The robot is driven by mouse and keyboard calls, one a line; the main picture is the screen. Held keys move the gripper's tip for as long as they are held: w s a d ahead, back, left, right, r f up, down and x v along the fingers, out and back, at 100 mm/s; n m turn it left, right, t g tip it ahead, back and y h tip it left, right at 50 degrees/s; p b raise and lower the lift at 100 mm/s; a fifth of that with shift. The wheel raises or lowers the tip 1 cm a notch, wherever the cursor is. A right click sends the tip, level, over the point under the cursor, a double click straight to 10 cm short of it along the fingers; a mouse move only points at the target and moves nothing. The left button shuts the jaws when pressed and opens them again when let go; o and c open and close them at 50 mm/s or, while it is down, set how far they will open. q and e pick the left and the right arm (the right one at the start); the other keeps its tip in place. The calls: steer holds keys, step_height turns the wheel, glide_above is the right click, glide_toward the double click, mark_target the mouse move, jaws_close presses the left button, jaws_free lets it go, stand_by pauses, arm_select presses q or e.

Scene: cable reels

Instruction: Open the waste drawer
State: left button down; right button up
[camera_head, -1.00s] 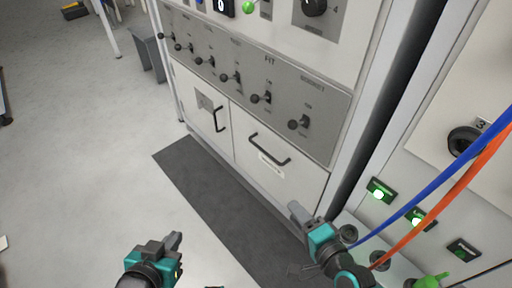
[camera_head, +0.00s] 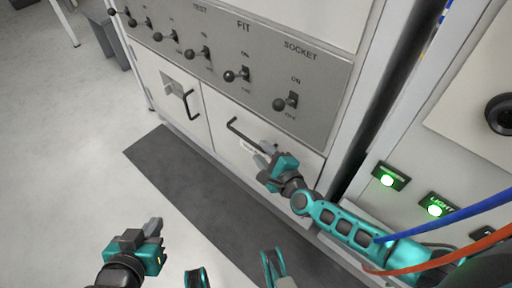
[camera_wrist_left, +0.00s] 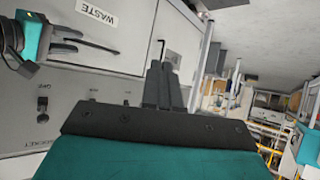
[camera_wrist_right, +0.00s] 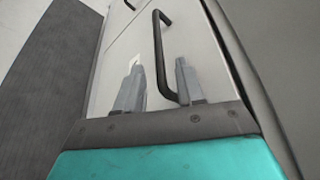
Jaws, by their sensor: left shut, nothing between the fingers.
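The waste drawer (camera_head: 225,115) is a light grey front low in the cabinet, shut, with a black bar handle (camera_head: 240,132). My right gripper (camera_head: 266,154) is in front of the drawer, near the handle's lower right end, and hides part of the label. In the right wrist view its fingers (camera_wrist_right: 158,85) are apart and the handle (camera_wrist_right: 158,50) shows between them; I cannot tell whether they touch it. My left gripper (camera_head: 154,227) is shut and empty, over the floor at lower left.
A panel of toggle switches (camera_head: 240,60) sits above the drawer. A second front with a black handle (camera_head: 190,104) is to its left. A dark mat (camera_head: 190,180) lies before the cabinet. Blue (camera_head: 440,222) and orange (camera_head: 430,260) cables cross at right.

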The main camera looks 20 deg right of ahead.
mark_target(259, 149)
steer(key=shift+b+x, duration=0.5)
steer(key=shift+x, duration=1.65)
jaws_close()
